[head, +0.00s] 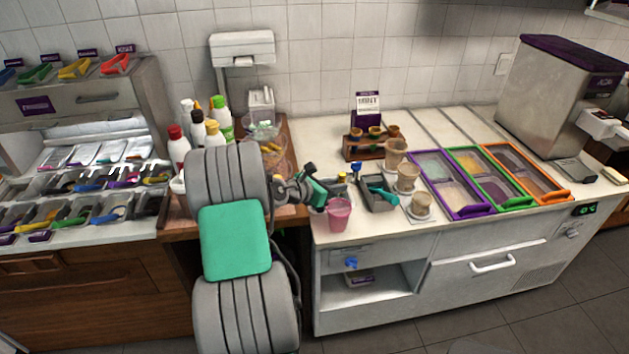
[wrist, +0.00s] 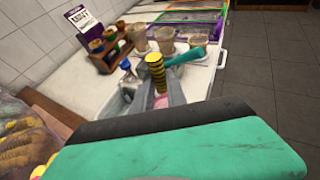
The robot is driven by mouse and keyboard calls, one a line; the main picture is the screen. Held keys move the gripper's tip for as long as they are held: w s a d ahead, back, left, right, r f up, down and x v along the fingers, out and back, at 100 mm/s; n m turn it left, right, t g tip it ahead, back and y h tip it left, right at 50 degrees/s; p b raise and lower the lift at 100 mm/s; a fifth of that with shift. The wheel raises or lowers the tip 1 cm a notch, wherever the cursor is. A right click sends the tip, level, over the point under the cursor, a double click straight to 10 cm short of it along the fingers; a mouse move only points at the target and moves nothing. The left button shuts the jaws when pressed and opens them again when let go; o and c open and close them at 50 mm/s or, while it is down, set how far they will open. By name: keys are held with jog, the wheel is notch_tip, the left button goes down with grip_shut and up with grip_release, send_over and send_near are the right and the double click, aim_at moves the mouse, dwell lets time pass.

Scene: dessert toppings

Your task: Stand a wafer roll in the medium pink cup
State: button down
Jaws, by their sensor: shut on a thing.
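The pink cup (head: 339,213) stands at the front left of the white counter. A bit of its pink also shows between the fingers in the wrist view (wrist: 161,102). My gripper (wrist: 157,92) is shut on a wafer roll (wrist: 155,70), striped yellow and dark, which sticks up from between the grey fingers. In the head view my gripper (head: 322,190) is just above and left of the cup. The roll's lower end is hidden by the fingers, so I cannot tell whether it is inside the cup.
A grey caddy (head: 380,197) with a teal-handled tool (wrist: 187,57) stands right of the cup. Several beige cups (head: 408,178) stand beyond it. A wooden rack (head: 368,149) is behind. More wafer rolls lie in a clear container (wrist: 25,140) at the left.

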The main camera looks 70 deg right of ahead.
notch_tip(320, 180, down, 9)
jog(key=b, duration=0.6)
jog(key=shift+w+r, duration=0.1)
jog(key=shift+r, duration=0.1)
jog(key=c, duration=1.3)
grip_release()
jog(key=shift+o, duration=0.2)
notch_tip(320, 180, up, 6)
jog(key=p, duration=0.5)
jog(key=shift+p, duration=0.35)
